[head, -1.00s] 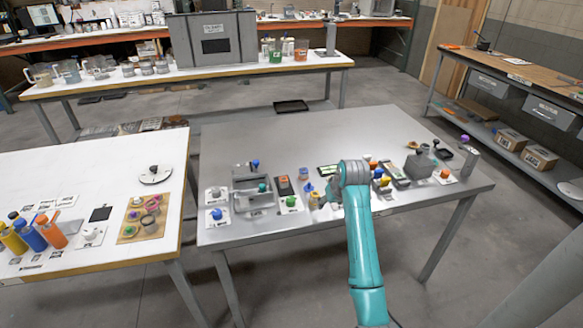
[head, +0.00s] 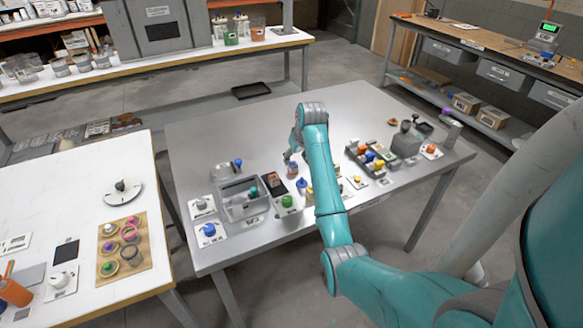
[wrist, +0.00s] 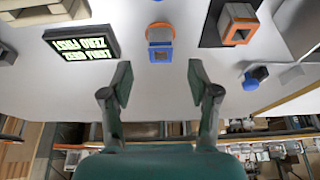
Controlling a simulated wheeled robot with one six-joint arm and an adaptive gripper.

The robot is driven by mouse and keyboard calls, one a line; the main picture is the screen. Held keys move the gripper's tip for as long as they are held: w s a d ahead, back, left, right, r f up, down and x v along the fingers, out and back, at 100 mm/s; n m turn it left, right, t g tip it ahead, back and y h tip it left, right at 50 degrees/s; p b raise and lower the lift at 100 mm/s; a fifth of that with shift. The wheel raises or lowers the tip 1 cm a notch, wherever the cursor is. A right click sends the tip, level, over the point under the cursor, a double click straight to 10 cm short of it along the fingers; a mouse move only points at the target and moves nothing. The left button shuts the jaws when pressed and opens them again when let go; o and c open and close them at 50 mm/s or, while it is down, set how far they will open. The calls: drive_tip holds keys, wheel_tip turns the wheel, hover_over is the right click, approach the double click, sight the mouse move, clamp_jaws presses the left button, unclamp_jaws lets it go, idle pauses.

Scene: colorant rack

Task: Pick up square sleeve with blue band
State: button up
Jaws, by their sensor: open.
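A small square sleeve (wrist: 160,32) with an orange rim and a blue band shows at the top middle of the wrist view. It stands on the grey table, ahead of my fingers and roughly centred between them. My gripper (wrist: 160,84) is open and empty, with a finger on each side and clear space between the tips and the sleeve. In the head view my gripper (head: 291,157) is small and partly hidden by my arm, above the table's middle.
A black display with lit text (wrist: 82,45) lies left of the sleeve in the wrist view. A grey square piece (wrist: 238,24) and a blue-capped item (wrist: 255,76) are to the right. A grey bin (head: 244,206) and a compartment tray (head: 371,158) flank the area. The table's back is clear.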

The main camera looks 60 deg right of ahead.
sight(293, 165)
drive_tip(key=shift+x, duration=2.9)
drive_tip(key=shift+c, duration=0.2)
drive_tip(key=shift+r, duration=0.1)
drive_tip(key=c, duration=0.9)
